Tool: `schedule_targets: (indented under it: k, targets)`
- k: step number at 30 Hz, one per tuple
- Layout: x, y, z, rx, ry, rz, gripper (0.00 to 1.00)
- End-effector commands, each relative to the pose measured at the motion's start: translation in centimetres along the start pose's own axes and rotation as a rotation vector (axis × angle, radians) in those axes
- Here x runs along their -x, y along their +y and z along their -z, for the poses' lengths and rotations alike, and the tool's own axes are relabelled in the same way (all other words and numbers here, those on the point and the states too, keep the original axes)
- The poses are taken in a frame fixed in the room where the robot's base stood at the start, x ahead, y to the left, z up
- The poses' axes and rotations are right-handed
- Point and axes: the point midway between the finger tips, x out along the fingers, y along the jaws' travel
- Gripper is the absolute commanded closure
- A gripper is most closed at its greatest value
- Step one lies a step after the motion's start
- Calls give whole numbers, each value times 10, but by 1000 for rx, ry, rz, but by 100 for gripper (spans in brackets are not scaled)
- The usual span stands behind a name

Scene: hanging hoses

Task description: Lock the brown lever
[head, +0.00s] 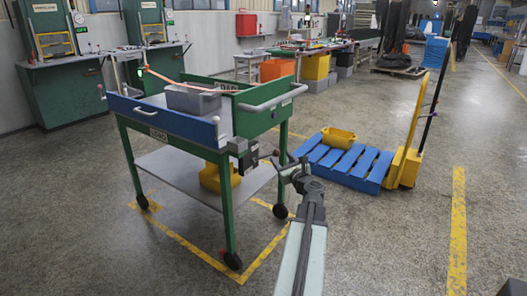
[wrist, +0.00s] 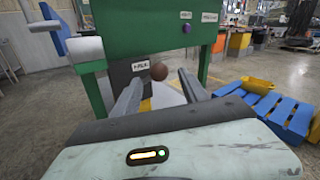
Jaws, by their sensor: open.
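I cannot tell whether the knob is within the fingers' reach. In the head view my gripper (head: 290,165) is just right of the box. The lever's shaft is hidden.
The green and blue cart (head: 170,133) carries a grey bin (head: 193,99) on top and a yellow bin (head: 212,178) on its lower shelf. A blue pallet (head: 340,165) with a yellow bin and a yellow pallet jack (head: 405,165) stand to the right. Floor in front is clear.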

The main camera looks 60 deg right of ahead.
Motion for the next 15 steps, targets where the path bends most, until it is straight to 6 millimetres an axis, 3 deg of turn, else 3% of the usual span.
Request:
schedule_targets:
  k: [8,15]
  targets:
    - [-7,0,-1,-1,-1,-2,48]
    - [-47,1,-1,1,-1,-5,48]
